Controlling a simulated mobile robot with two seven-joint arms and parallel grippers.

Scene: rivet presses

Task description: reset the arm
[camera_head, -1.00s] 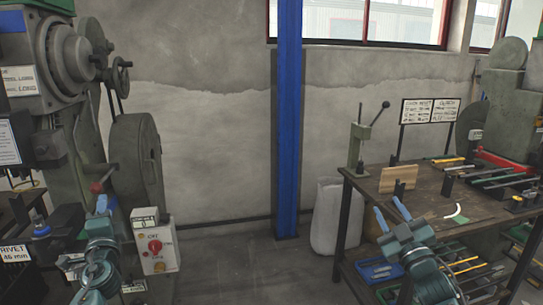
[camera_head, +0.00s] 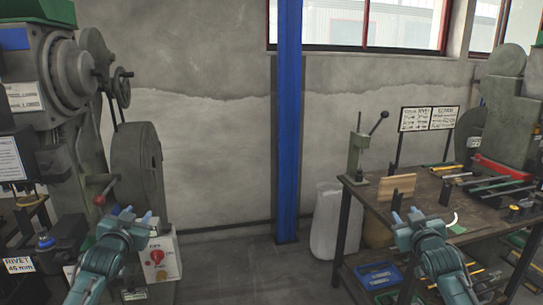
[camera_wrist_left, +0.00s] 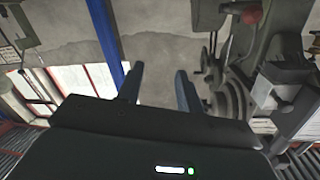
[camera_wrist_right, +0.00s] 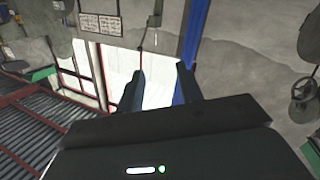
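My left gripper (camera_head: 136,215) is raised in front of the left press, near its control box, in the head view. Its two fingers are apart with nothing between them in the left wrist view (camera_wrist_left: 160,85). My right gripper (camera_head: 409,215) is raised before the front of the workbench in the head view. Its fingers are also apart and empty in the right wrist view (camera_wrist_right: 158,85). Both wrist cameras look towards the wall and windows, with no object close to the fingertips.
A large rivet press (camera_head: 62,80) stands at the left, with a control box with a red button (camera_head: 158,258). A workbench (camera_head: 430,189) at the right holds tools, a wooden block (camera_head: 397,187) and a small hand press (camera_head: 357,150).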

